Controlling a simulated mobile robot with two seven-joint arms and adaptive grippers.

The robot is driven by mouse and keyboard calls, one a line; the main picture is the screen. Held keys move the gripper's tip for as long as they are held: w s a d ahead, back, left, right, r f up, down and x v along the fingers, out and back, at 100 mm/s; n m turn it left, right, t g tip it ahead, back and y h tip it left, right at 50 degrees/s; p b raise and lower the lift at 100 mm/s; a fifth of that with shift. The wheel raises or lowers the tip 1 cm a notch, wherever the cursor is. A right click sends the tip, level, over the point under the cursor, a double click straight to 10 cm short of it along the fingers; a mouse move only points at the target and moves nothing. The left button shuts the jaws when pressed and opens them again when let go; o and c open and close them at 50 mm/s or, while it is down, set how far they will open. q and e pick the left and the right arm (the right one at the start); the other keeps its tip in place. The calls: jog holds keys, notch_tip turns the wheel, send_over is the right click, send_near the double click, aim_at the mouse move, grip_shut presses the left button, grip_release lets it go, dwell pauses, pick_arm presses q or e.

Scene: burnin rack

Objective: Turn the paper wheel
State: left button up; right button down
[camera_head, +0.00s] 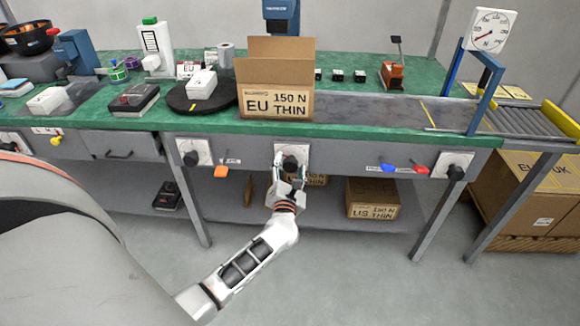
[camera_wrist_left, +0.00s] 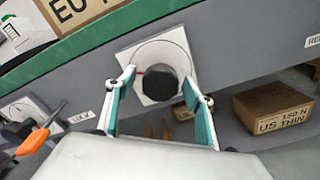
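A dark round knob (camera_head: 291,164) on a white square plate sits on the bench's grey front panel, below the EU THIN box. I take it as the paper wheel, but I cannot read a label for it. In the left wrist view the black knob (camera_wrist_left: 158,83) stands between the fingers of my left gripper (camera_wrist_left: 161,84). The fingers are spread, with a visible gap on each side of the knob. In the head view my left gripper (camera_head: 287,175) is in front of the knob and partly hides it. My right gripper is not in view.
Similar knobs sit on the panel at left (camera_head: 192,153) and right (camera_head: 455,170). An orange lever (camera_head: 221,171) and a blue lever (camera_head: 388,168) stick out nearby. An open EU THIN box (camera_head: 276,104) stands above on the green bench. A US THIN box (camera_head: 372,199) is on the lower shelf.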

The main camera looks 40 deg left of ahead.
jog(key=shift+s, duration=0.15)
pick_arm(q)
jog(key=v, duration=1.2)
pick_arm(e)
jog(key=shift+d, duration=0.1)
pick_arm(q)
jog(key=s+d+r+m+t+h+p, duration=0.1)
jog(key=s+d+m+h+p, duration=0.15)
jog(key=d+m+h, duration=0.4)
jog(key=s+d+r+m+h+p, duration=0.15)
jog(key=s+d+m, duration=0.25)
jog(key=m, duration=0.6)
jog(key=s+d+r+m+t+h+p, duration=0.1)
jog(key=s+d+m+h+p, duration=0.15)
jog(key=d+m+h, duration=0.4)
jog(key=s+f+m+g+y+p, duration=0.2)
jog(key=s+f+m+g, duration=0.4)
jog(key=s+f+m, duration=0.4)
jog(key=s+m, duration=0.6)
jog(key=m, duration=0.1)
jog(key=shift+a+g+p, duration=0.15)
jog(key=shift+g+p, duration=0.25)
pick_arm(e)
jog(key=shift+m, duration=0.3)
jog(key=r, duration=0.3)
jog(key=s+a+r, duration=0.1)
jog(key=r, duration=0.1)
